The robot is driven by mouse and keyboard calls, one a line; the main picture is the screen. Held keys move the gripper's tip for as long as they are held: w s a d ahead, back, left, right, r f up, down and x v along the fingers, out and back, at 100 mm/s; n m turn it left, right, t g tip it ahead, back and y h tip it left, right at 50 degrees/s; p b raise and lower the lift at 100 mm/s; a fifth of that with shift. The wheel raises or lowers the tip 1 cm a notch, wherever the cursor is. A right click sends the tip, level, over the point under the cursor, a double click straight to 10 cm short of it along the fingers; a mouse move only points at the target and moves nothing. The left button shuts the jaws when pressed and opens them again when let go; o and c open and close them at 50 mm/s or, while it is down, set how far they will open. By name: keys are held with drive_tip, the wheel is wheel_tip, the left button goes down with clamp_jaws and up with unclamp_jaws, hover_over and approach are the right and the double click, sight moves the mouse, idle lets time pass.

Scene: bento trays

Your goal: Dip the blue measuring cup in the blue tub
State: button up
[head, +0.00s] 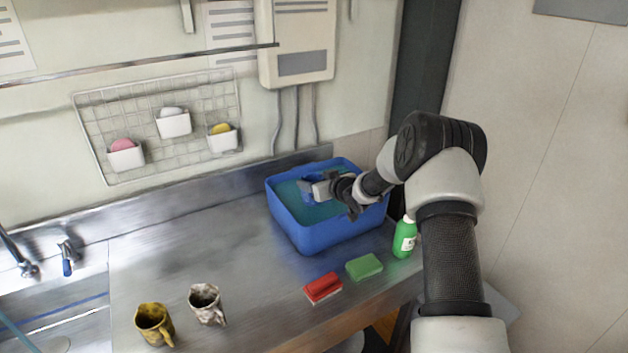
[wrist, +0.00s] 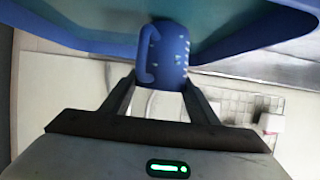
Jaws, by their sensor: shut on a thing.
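The blue tub (head: 300,231) stands at the right end of the steel counter, with teal liquid (head: 290,195) inside. My gripper (head: 320,189) reaches over the tub's right side, with its end within the tub's opening. It is shut on the blue measuring cup (wrist: 165,50), which has a handle on its left and pale marks on its side in the wrist view. My gripper's fingers (wrist: 160,88) lie on both sides of the cup. In the head view the cup (head: 305,184) is mostly hidden by my gripper. I cannot tell whether the cup touches the liquid.
A green bottle (head: 404,238) stands close to the tub's right front. A yellow mug (head: 154,325) and a patterned mug (head: 206,304) stand at the front left. The counter's middle is clear.

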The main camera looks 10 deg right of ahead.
sight(317, 204)
wheel_tip(317, 204, down, 8)
drive_tip(key=b, duration=0.6)
drive_tip(key=shift+f, duration=0.1)
drive_tip(key=shift+s+f, duration=0.1)
drive_tip(key=shift+f, duration=0.05)
idle(2.4)
wheel_tip(317, 204, up, 16)
drive_tip(key=p, duration=1)
drive_tip(key=shift+f, duration=0.15)
idle(0.4)
idle(0.8)
